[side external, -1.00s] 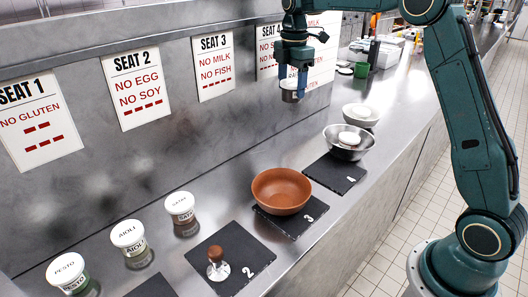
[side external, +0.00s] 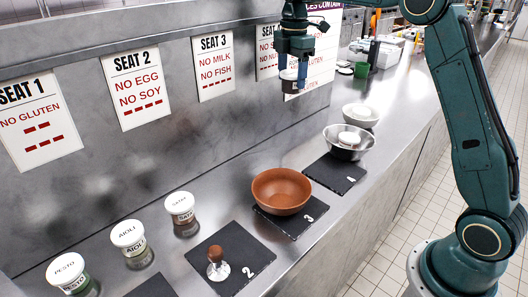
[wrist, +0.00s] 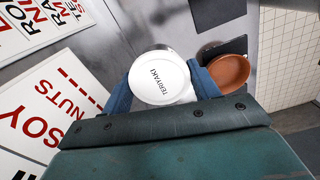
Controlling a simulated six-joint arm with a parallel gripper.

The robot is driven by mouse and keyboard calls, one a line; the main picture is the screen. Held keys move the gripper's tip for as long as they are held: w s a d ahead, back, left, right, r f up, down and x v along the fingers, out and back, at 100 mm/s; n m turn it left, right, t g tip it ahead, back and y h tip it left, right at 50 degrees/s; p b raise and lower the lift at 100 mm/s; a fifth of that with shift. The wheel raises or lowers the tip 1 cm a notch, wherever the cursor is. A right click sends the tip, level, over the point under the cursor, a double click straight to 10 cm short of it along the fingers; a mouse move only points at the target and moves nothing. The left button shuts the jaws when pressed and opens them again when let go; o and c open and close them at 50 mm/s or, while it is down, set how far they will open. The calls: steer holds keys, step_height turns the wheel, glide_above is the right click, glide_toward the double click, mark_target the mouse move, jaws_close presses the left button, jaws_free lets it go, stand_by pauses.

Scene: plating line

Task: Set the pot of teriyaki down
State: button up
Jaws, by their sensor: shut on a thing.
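The teriyaki pot (wrist: 158,78) has a white lid reading TERIYAKI, seen from above between the two blue fingers in the wrist view. My gripper (side external: 293,78) is shut on it and holds it up in the air, in front of the wall signs in the side view. The pot (side external: 289,85) is small and partly hidden by the fingers there. Its underside appears clear of the steel counter (side external: 222,195). Pots of pesto (side external: 68,272), aioli (side external: 129,238) and satay (side external: 180,207) stand in a row on the counter at the lower left.
Slate mats run along the counter front. A white bowl (side external: 361,116) and green cup (side external: 361,69) stand farther back. Bare counter lies beside the satay pot.

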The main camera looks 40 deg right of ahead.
steer(key=a, duration=2.5)
step_height(320, 180, down, 20)
steer(key=shift+d+r, duration=0.1)
steer(key=o, duration=1)
